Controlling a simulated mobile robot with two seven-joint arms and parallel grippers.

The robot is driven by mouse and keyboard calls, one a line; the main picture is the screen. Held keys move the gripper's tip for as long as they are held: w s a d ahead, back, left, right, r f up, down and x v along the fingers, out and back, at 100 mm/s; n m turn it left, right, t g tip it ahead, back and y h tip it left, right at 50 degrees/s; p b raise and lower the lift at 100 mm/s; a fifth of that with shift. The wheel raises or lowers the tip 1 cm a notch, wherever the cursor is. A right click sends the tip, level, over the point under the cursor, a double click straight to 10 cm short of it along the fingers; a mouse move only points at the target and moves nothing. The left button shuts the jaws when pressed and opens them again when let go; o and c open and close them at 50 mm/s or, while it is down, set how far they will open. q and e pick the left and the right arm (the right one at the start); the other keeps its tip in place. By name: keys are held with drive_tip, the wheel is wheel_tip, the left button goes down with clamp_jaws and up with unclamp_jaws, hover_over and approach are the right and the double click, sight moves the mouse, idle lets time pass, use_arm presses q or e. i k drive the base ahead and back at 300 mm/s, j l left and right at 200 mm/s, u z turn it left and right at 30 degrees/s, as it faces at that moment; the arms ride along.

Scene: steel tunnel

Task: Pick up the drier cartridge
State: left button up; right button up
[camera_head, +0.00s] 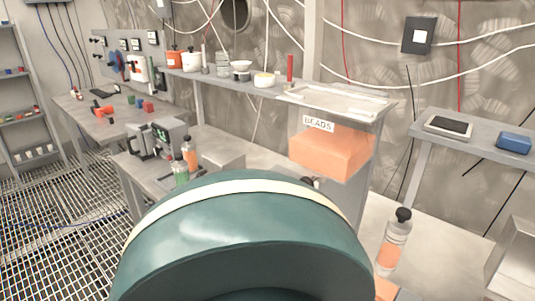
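A clear cylinder with a black cap and orange contents (394,243) stands upright at the lower right; it looks like a drier cartridge. Two smaller similar cylinders stand on the low bench at the left: one with orange contents (190,153) and one with green contents (180,172). I cannot tell which of them the task means. Neither of my grippers shows, so I see none of them touching a cylinder. A large teal rounded body with a pale band fills the lower middle and hides what lies behind it.
A clear bin labelled BEADS (334,147) holds orange material beside a grey shelf (225,85) with pots. A grey side table (480,130) with a tablet (448,127) and blue box (514,142) stands right. Grating floor (50,220) is open at left.

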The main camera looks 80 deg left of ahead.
sight(188, 148)
drive_tip(key=u, duration=3.2)
drive_tip(key=i+j, duration=2.3)
drive_tip(key=i+j+z, duration=0.2)
drive_tip(key=z, duration=0.3)
drive_tip(key=i+j+z, duration=0.1)
drive_tip(key=j+z, duration=0.4)
